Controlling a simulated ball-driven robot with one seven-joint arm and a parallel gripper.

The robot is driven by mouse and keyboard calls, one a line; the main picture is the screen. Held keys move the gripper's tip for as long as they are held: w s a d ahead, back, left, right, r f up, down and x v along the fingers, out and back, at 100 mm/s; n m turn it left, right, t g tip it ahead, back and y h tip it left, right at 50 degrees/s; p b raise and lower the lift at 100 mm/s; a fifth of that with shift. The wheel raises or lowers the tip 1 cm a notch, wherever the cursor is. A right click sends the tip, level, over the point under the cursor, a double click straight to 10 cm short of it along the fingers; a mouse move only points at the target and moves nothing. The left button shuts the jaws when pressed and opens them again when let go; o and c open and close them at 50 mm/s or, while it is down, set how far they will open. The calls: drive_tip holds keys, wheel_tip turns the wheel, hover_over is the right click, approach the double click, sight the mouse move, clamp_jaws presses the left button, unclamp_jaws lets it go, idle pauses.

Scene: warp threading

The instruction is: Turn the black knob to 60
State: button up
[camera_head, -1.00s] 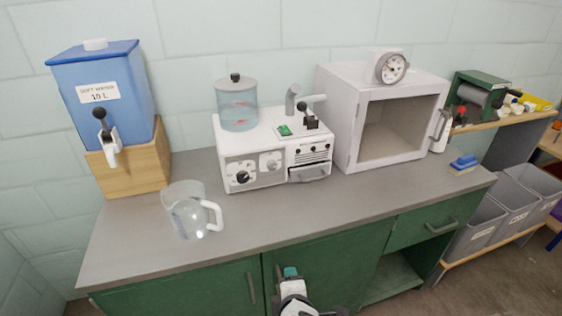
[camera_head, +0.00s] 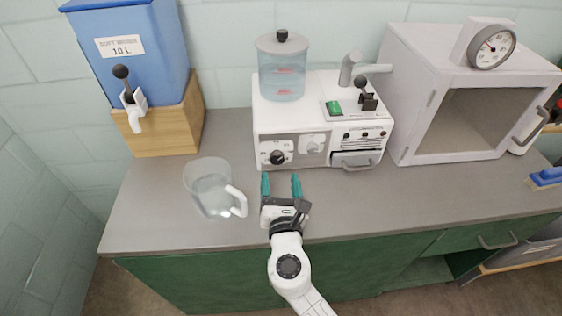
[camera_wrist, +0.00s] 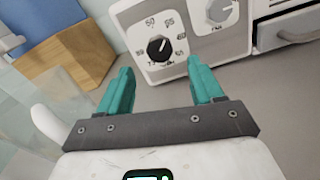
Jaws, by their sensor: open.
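The black knob (camera_head: 277,157) is on the lower left of the white machine's front (camera_head: 262,140). In the wrist view the black knob (camera_wrist: 160,46) sits on a white dial plate with numbers around it, 50, 55 and 60 among them; its exact setting is hard to read. My gripper (camera_head: 281,178) is open and empty, its two teal fingers pointing at the machine just in front of the knob. In the wrist view my gripper's fingertips (camera_wrist: 158,68) stand on either side of and below the knob, apart from it.
A clear jug (camera_head: 205,190) with a white handle stands left of my gripper. A grey knob (camera_head: 313,143) sits right of the black one. A blue water container (camera_head: 125,60) stands at the back left, a white oven (camera_head: 420,95) at the right.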

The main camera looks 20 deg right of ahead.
sight(277, 161)
drive_tip(key=x, duration=0.6)
drive_tip(key=shift+a, duration=0.1)
drive_tip(key=shift+s, duration=0.1)
drive_tip(key=c, duration=1.1)
